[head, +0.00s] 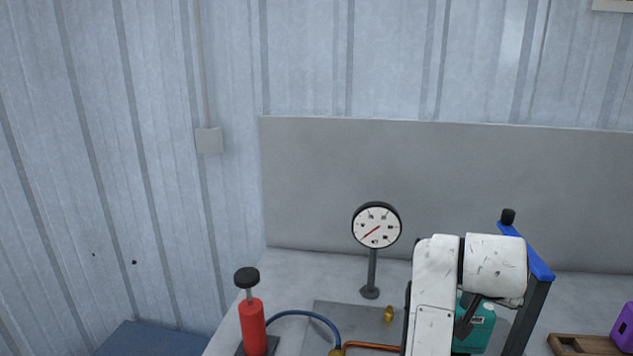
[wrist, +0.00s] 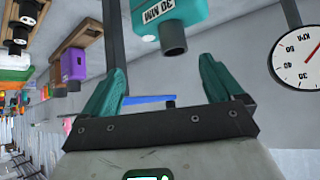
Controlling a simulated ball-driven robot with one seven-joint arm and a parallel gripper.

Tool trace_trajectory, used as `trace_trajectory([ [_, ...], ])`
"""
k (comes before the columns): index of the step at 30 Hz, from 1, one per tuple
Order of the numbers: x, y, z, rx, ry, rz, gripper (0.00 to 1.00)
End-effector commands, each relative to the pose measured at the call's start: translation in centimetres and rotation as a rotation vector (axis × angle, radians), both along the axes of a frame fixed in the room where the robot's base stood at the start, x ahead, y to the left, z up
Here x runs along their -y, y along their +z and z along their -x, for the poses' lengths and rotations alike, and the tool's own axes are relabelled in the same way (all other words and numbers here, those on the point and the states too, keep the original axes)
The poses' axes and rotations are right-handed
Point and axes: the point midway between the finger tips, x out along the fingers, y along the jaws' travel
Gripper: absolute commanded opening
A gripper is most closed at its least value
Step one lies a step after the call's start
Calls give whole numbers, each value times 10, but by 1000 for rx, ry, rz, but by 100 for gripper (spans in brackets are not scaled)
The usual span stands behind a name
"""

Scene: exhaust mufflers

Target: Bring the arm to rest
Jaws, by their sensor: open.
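My gripper (wrist: 160,65) shows in the wrist view with its two teal fingers spread wide. Nothing is between the fingers. In the head view my white arm rises at the lower right, in front of the bench, and I cannot make out the fingers there. A teal box with a label (wrist: 168,12) and a dark round end lies beyond the fingertips in the wrist view, apart from them. In the head view the teal box (head: 483,326) is partly hidden behind my arm.
A dial gauge (head: 377,226) on a stand is left of my arm. A red pump (head: 252,326) and blue hose stand further left. A dark post with a blue top (head: 526,251) is close on the right. A wooden tray (head: 570,345) and purple object (head: 624,326) are far right.

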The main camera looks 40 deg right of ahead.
Motion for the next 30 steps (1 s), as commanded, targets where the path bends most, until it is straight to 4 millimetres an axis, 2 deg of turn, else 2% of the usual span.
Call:
trace_trajectory([
  [6, -64, -60, -43, -141, 442, 51, 93],
  [10, -120, -107, -54, -209, 708, 25, 93],
  [14, -185, -156, -48, -258, 961, -41, 93],
  [18, -254, -201, -25, -286, 1194, -139, 93],
  [21, -300, -225, -1, -294, 1329, -220, 93],
  [24, -292, -252, 37, -409, 1295, -310, 93],
  [27, -288, -270, 70, -502, 1266, -383, 93],
  [30, -285, -280, 92, -562, 1244, -430, 93],
])
